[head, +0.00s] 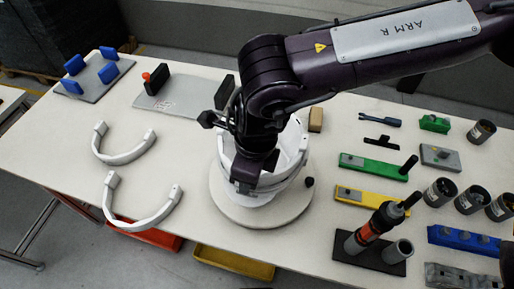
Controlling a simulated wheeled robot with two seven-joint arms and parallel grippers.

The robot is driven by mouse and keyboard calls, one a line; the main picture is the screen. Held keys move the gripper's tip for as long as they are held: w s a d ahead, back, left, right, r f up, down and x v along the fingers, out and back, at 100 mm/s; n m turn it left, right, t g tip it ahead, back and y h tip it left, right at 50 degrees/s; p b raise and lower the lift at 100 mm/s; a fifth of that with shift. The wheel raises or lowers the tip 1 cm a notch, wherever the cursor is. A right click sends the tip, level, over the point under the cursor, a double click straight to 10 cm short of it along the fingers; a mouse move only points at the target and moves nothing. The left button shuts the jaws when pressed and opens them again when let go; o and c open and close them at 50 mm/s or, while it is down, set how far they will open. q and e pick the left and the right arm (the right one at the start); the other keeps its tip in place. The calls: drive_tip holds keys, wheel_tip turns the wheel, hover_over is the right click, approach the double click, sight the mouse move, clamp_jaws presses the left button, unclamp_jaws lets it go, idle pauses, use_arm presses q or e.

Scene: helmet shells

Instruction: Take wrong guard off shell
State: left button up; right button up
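The white helmet shell (293,143) sits on a round pale base (275,215) at the middle of the table. A white band curves around the front of the shell; I cannot tell for certain whether it is a separate guard. My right arm reaches in from the upper right, and my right gripper (246,186) is down at the shell's left front side. Its fingers are dark and partly hidden by the wrist, so their opening and any hold do not show. Two loose white U-shaped guards (124,157) (143,222) lie on the table left of the shell. My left gripper is not in view.
Fixtures with blue blocks (92,79) and black blocks (180,98) stand at the back left. Green (373,167) and yellow (368,197) bars, a red-and-black tool (376,228) and dark cups (440,192) crowd the right. Red and yellow bins (234,262) sit below the front edge.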

drive_tip(key=shift+f, duration=0.35)
clamp_jaws()
drive_tip(key=shift+a, duration=0.1)
drive_tip(key=shift+r, duration=0.15)
